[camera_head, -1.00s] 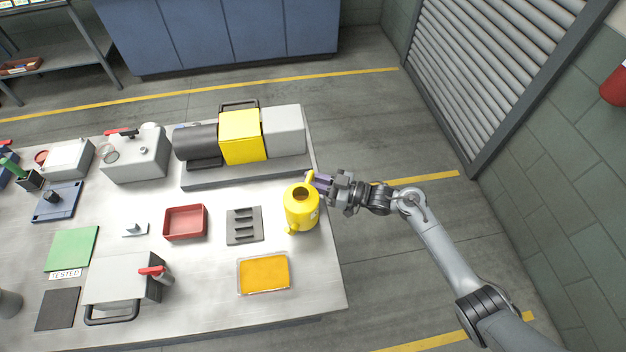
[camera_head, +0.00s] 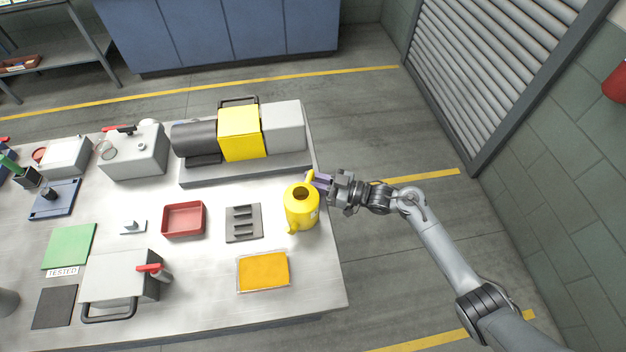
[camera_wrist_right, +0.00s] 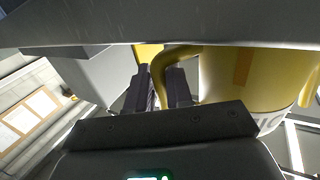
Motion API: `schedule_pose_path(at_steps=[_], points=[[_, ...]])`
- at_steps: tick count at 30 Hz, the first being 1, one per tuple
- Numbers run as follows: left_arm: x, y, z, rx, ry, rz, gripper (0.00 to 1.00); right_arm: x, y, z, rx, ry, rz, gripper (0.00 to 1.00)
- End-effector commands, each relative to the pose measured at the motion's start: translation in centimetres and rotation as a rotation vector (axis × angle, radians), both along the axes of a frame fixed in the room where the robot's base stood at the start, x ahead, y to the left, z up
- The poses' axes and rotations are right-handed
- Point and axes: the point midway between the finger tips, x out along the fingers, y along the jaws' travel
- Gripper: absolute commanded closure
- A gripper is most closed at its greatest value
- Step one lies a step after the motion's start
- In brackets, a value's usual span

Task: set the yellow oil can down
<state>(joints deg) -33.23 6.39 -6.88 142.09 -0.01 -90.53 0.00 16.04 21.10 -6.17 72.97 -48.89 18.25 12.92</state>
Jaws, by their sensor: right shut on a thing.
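The yellow oil can (camera_head: 301,212) is upright at the right end of the metal table, its spout toward the front. My right gripper (camera_head: 318,183) is shut on the can's handle, reaching in from the right. In the right wrist view the can's yellow body (camera_wrist_right: 240,80) fills the upper right, and the dark fingers (camera_wrist_right: 163,88) are at its curved handle. I cannot tell whether the can's base touches the table. My left gripper is not in view.
An orange-yellow tray (camera_head: 263,271) lies in front of the can. A dark slotted rack (camera_head: 244,237) and a red tray (camera_head: 184,232) are to its left. A pump with a yellow block (camera_head: 240,133) stands behind it. The table's right edge is close to the can.

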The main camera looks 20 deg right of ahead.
Motion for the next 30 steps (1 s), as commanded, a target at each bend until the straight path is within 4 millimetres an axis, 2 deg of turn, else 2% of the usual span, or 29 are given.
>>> schedule_pose_path(at_steps=[18, 19, 24, 30], points=[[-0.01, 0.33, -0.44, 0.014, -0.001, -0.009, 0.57, 0.03, 0.0, -0.45, 0.002, -0.001, 0.0, 1.0], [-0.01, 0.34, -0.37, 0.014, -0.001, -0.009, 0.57, 0.04, -0.01, -0.35, 0.001, -0.002, 0.0, 0.75], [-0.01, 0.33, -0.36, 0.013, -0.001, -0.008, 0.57, 0.03, 0.0, -0.38, 0.001, -0.001, 0.0, 0.5], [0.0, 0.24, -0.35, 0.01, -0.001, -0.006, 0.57, 0.01, 0.0, -0.43, 0.001, -0.001, 0.0, 0.5]])
